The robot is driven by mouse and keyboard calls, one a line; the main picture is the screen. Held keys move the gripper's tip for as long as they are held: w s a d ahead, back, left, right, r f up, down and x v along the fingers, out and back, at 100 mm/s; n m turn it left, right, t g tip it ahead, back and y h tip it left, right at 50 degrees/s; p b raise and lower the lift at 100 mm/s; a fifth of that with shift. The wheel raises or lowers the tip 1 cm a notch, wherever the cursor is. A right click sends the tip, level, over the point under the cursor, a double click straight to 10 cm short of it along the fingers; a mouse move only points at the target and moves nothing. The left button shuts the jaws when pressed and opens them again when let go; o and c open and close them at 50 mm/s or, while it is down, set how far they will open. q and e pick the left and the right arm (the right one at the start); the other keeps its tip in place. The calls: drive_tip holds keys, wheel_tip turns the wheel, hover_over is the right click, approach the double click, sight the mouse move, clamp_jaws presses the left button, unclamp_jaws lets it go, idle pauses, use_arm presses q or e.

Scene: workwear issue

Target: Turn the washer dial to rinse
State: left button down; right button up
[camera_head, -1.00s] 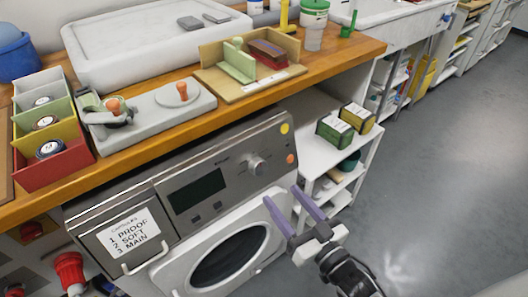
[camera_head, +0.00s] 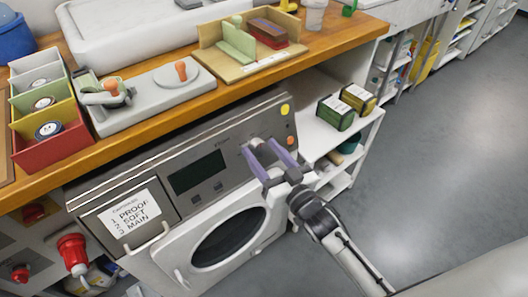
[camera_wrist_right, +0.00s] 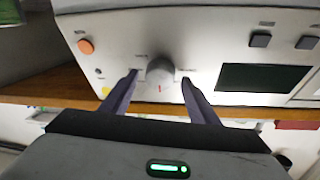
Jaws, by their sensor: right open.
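The washer (camera_head: 150,190) stands under the wooden counter, its grey control panel facing me. Its round dial (camera_wrist_right: 160,70) shows in the right wrist view between my finger tips, with a small red mark on its face. In the head view the dial (camera_head: 257,142) is partly hidden by my fingers. My right gripper (camera_head: 262,150) is open, its two purple fingers one on each side of the dial. In the wrist view the gripper (camera_wrist_right: 160,85) has a gap between each finger and the dial. The labels beside the dial are too small to read. My left gripper is not in view.
The panel also carries a dark display (camera_head: 199,172), a yellow sticker (camera_head: 285,109) and an orange button (camera_head: 290,140). The round washer door (camera_head: 228,235) is below. The wooden counter (camera_head: 150,152) overhangs the panel. A white shelf (camera_head: 322,136) with two boxes stands to the right.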

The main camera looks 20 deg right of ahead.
drive_tip(key=c, duration=1)
drive_tip(key=shift+c, duration=0.2)
drive_tip(key=shift+n, duration=0.3)
drive_tip(key=n+y, duration=0.2)
drive_tip(key=n, duration=0.2)
drive_tip(key=shift+d+n+p, duration=0.1)
drive_tip(key=shift+n+p, duration=0.2)
drive_tip(key=shift+n+g+y+p, duration=0.2)
drive_tip(key=shift+n+g+y, duration=0.3)
drive_tip(key=shift+n, duration=0.95)
drive_tip(key=shift+n+g+y+p, duration=0.25)
drive_tip(key=shift+n+y, duration=0.35)
drive_tip(key=shift+n, duration=0.85)
drive_tip(key=o, duration=1)
